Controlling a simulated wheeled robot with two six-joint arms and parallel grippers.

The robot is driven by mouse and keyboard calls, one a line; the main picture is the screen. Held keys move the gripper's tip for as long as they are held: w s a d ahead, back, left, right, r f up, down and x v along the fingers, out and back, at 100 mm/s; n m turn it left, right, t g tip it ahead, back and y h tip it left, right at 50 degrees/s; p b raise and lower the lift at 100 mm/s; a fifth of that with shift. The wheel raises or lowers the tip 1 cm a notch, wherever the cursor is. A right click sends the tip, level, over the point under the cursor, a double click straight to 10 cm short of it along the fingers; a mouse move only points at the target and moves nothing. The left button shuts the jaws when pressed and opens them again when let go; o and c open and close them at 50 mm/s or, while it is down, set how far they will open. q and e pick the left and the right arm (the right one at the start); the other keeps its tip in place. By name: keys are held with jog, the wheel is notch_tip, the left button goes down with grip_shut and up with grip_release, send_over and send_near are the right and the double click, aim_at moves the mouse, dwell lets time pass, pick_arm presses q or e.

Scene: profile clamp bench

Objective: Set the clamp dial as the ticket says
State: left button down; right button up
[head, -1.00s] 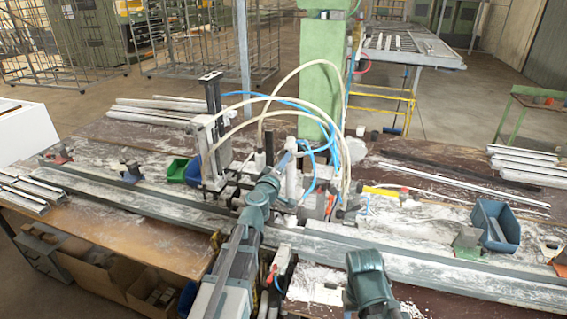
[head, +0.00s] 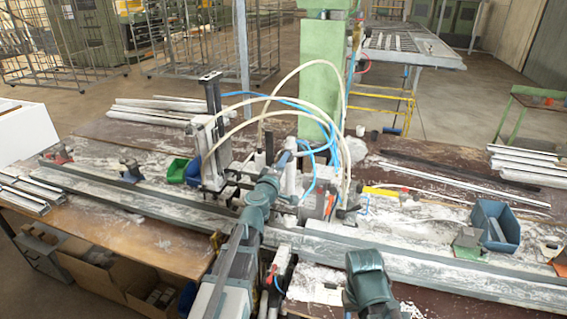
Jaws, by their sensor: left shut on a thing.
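The clamp (head: 213,150) stands upright on the long grey rail across the middle of the bench, with cream and blue hoses arching over it. My left arm reaches up from the bottom to the clamp's middle, and my left gripper (head: 292,152) is shut at its hoses and fittings. The clamp dial there is hidden by my gripper and wrist, and its setting cannot be read.
The long rail (head: 120,199) crosses the bench. Blue (head: 192,172) and green (head: 176,170) bins stand left of the clamp; a larger blue bin (head: 497,226) stands at right. Metal profiles (head: 522,163) lie at the back right. A green post (head: 322,75) rises behind the clamp.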

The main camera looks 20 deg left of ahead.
pick_arm(q)
jog(key=c, duration=0.6)
grip_release()
jog(key=shift+s, duration=0.2)
